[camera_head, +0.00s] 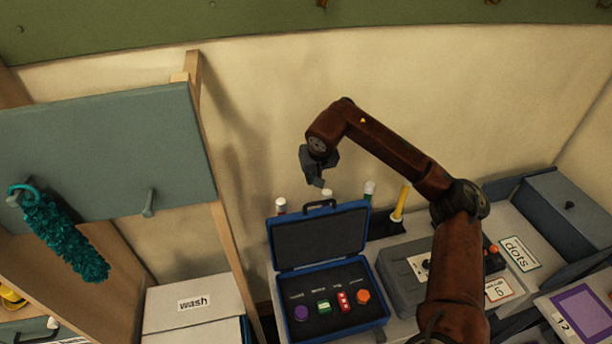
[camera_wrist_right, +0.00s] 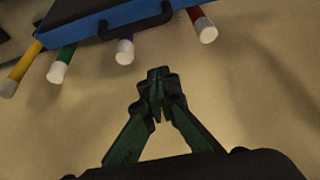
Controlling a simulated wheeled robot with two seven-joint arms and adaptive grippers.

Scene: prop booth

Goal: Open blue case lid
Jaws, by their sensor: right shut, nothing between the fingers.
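The blue case (camera_head: 333,335) sits on the table with its lid (camera_head: 318,238) raised, standing upright at the back. Its dark inside holds a purple piece (camera_head: 301,314), a green piece (camera_head: 324,306), a red piece (camera_head: 344,302) and an orange piece (camera_head: 363,296). My right gripper (camera_head: 318,183) is above the lid's top edge, apart from it, shut and empty. In the right wrist view the closed fingers (camera_wrist_right: 158,112) point toward the lid's blue edge and black handle (camera_wrist_right: 135,27). My left gripper is not in view.
Capped tubes, one with a white cap (camera_head: 369,187) and one yellow (camera_head: 402,203), stand behind the case. A grey box (camera_head: 402,262) is right of it, under my right arm. A white "wash" box (camera_head: 190,303) is at left. A teal duster (camera_head: 62,240) hangs from a peg.

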